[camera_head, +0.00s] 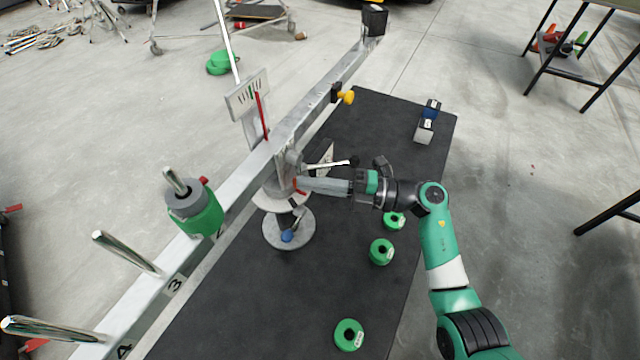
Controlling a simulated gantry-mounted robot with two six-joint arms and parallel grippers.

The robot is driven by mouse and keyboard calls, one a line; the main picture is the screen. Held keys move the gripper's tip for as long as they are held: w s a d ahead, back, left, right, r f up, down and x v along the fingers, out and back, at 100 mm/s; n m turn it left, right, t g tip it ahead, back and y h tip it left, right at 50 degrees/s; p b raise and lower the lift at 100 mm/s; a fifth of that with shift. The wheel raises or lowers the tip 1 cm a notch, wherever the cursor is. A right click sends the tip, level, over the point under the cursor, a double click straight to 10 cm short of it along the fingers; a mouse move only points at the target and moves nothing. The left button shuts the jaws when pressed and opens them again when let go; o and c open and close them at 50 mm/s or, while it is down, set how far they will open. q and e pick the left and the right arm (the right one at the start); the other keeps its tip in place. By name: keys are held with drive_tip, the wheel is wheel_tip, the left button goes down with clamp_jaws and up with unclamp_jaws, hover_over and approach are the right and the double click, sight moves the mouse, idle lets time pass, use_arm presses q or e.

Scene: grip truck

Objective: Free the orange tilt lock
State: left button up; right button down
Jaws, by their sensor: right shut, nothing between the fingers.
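A small orange-red piece (300,187) shows at the pivot head under the long silver beam, mostly hidden by my right gripper; I take it for the tilt lock. My right gripper (305,184) reaches in from the right with its fingers shut and empty, its tips at or against this piece; I cannot tell whether they touch. A pale lever with a black knob (354,161) stands out just above the gripper. A blue-ended lever (288,236) sits on the round grey base plate (272,231) below. My left gripper is out of view.
The silver beam (320,108) runs diagonally, with a yellow-orange knob (347,97) on it and a green weight (205,212) on a post. Green ring weights (381,252) and a small blue-and-grey block (427,125) lie on the dark platform (260,310). The platform's lower middle is clear.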

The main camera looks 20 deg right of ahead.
idle(0.6)
drive_tip(key=p+v, duration=0.3)
drive_tip(key=v, duration=0.8)
drive_tip(key=shift+d, duration=0.3)
